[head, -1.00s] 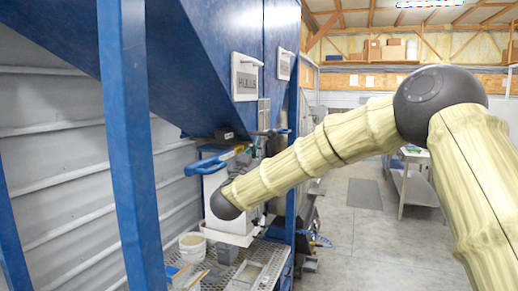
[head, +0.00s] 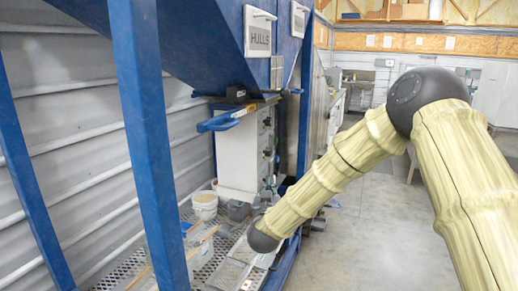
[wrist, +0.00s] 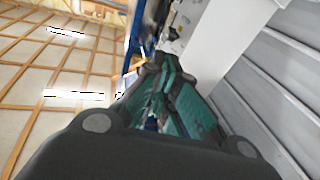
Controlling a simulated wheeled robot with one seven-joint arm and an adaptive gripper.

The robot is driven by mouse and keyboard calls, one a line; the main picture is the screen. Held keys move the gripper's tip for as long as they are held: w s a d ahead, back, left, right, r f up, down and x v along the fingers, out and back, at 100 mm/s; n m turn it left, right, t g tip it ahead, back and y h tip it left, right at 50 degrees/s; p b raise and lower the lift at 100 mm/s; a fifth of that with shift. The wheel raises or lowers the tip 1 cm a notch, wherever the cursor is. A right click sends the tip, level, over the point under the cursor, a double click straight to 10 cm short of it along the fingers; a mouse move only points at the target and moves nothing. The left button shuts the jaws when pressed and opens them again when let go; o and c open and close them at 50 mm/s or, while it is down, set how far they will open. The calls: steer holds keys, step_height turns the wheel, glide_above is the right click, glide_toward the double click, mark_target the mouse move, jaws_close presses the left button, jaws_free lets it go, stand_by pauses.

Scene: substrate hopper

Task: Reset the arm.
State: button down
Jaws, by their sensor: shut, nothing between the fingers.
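My arm reaches from the right side of the head view down to a dark joint in front of the blue hopper (head: 200,40). My gripper (wrist: 163,85) shows in the wrist view with its teal-padded fingers together and nothing between them. It points up past a white surface. In the head view my gripper is mostly hidden behind the forearm's dark end, so its exact place is unclear.
A blue post (head: 150,150) stands close on the left. A white bucket (head: 204,205) stands on a mesh shelf (head: 135,265). The concrete floor (head: 370,225) is open at right.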

steer(key=s+d+f+n+g+y, duration=0.1)
steer(key=s+d+f+g, duration=0.15)
steer(key=s+f, duration=0.75)
steer(key=s+d+f+g+y, duration=0.15)
steer(key=s+f+g, duration=0.3)
steer(key=f, duration=1.05)
steer(key=s+d+f+n+g+y, duration=0.1)
steer(key=s+d+f+g, duration=0.15)
steer(key=s+f, duration=0.8)
steer(key=s+d+f+g, duration=0.3)
steer(key=s+d+f, duration=0.1)
steer(key=s, duration=0.7)
steer(key=s+d+f+m+g, duration=0.1)
steer(key=s+d+f+g, duration=0.2)
steer(key=s, duration=0.8)
steer(key=s+d+f+g+h, duration=0.1)
steer(key=s+d+f+g, duration=0.2)
steer(key=s, duration=0.9)
step_height(320, 180, down, 3)
steer(key=shift+d+r+m, duration=0.2)
steer(key=shift+d+m, duration=0.2)
steer(key=shift+d, duration=0.85)
steer(key=shift+s+g, duration=0.1)
steer(key=shift+g, duration=0.15)
